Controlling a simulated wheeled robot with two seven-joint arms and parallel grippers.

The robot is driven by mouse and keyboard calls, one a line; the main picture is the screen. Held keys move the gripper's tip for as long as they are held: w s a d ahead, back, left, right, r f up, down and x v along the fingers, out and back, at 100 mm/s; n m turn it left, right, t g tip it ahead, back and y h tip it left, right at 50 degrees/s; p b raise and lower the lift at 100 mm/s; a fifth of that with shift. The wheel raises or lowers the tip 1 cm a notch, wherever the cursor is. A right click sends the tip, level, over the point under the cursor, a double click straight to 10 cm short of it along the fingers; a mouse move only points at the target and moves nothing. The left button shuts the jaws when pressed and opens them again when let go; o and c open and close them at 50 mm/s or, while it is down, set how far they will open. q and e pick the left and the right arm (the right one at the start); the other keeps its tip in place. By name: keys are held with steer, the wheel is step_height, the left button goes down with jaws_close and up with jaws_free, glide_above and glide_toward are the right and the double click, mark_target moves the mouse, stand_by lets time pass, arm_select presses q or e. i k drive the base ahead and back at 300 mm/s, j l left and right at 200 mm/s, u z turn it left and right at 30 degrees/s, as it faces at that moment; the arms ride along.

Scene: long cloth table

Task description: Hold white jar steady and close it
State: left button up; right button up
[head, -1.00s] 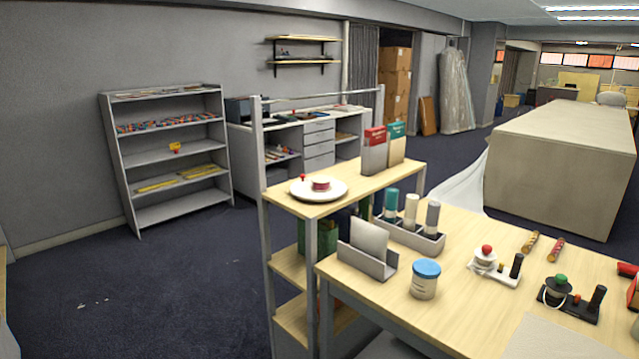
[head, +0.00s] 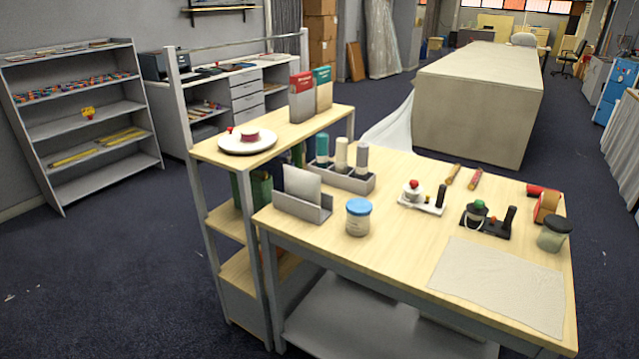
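A white jar (head: 358,222) with a blue lid (head: 358,206) stands upright near the left front of the wooden table (head: 400,258). The lid sits on top of the jar; I cannot tell whether it is tight. A second jar (head: 551,239), clear or greyish with a dark lid (head: 556,223), stands at the table's right edge. Neither of my grippers is in view, and nothing touches the jars.
A letter holder (head: 302,205) and a bottle rack (head: 345,182) stand left of and behind the white jar. A white device (head: 423,206), a black device (head: 487,228) and a red tape dispenser (head: 546,205) stand to the right. A grey cloth (head: 500,283) covers the front right.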

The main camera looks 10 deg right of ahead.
mark_target(355, 226)
steer(key=k+l, duration=0.1)
steer(key=l, duration=0.3)
steer(key=k+l+u, duration=0.1)
steer(key=l, duration=0.25)
steer(key=k+l+u, duration=0.1)
steer(key=l, duration=0.3)
steer(key=k+l, duration=0.1)
steer(key=l, duration=0.25)
steer(key=k+l+u, duration=0.1)
steer(key=l, duration=0.25)
steer(key=k+l, duration=0.15)
steer(key=l, duration=0.25)
steer(key=u, duration=0.05)
